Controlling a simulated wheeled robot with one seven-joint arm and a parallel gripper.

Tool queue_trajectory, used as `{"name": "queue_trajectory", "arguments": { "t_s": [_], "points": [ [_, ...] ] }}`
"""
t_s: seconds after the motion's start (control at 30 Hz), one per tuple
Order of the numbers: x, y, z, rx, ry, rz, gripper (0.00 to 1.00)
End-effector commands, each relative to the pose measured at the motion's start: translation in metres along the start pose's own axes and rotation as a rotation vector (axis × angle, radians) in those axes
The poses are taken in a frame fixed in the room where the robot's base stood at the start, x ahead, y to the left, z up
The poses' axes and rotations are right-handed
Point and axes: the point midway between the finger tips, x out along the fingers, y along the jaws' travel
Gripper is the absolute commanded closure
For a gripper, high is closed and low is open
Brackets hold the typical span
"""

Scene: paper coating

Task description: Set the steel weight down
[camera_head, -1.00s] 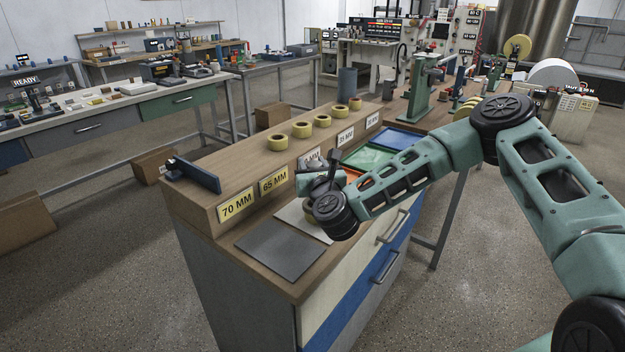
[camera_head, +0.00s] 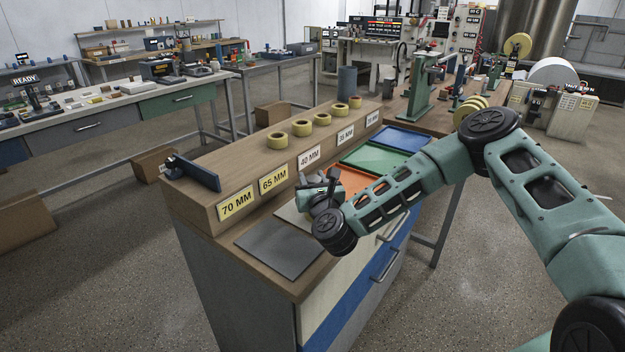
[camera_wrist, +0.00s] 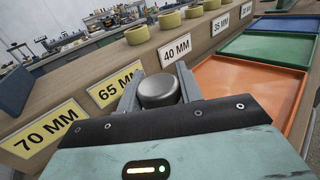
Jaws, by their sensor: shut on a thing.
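The steel weight (camera_wrist: 158,90) is a short grey metal cylinder with a rounded top edge, seen in the wrist view. My gripper (camera_wrist: 158,88) is shut on it, one finger on each side. The weight's lower part and whatever lies directly beneath it are hidden, so I cannot tell whether it touches anything. In the head view my gripper (camera_head: 318,188) is over the lower ledge in front of the 40 MM label (camera_head: 309,157). The weight is hidden there behind my wrist.
An orange tray (camera_wrist: 235,85), a green tray (camera_head: 370,157) and a blue tray (camera_head: 402,139) line the ledge to the right. A dark grey mat (camera_head: 279,247) lies bare at the near left. Several yellow tape rolls (camera_head: 277,140) stand on the raised shelf behind.

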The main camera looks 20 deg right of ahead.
Motion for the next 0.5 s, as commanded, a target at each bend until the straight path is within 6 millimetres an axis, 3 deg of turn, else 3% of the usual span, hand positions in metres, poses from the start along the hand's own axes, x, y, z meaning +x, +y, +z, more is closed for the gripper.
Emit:
{"name": "queue_trajectory", "arguments": {
  "t_s": [0.27, 0.3, 0.33, 0.5],
  "points": [
    [0.0003, 0.0002, -0.0024, 0.001, -0.004, 0.000, 1.00],
    [0.0000, -0.0001, -0.0043, 0.000, 0.000, 0.000, 0.53],
    [0.0000, -0.0001, -0.0043, 0.000, 0.000, 0.000, 0.45],
    [0.0000, 0.0000, -0.0042, 0.000, 0.000, 0.000, 0.43]
  ]
}}
